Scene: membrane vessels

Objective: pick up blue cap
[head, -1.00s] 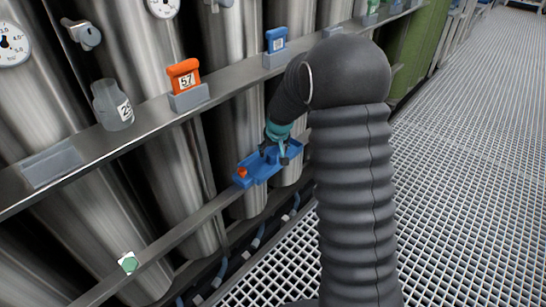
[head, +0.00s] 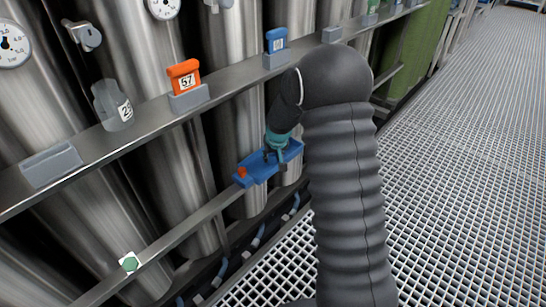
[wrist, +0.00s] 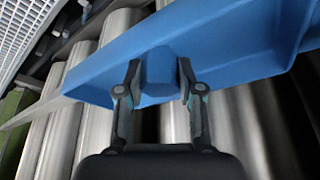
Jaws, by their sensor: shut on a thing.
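The blue cap (wrist: 159,68) is between the two fingers of my gripper (wrist: 158,82) in the wrist view, with the blue tray (wrist: 235,40) right behind it. My gripper is shut on the cap. In the head view my gripper (head: 276,153) is at the blue tray (head: 258,173) on the lower rail; the cap cannot be made out there. Whether the cap still touches the tray is hard to tell.
A small orange piece (head: 242,172) sits at the tray's left end. Steel vessels (head: 240,130) stand close behind; grating floor lies right.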

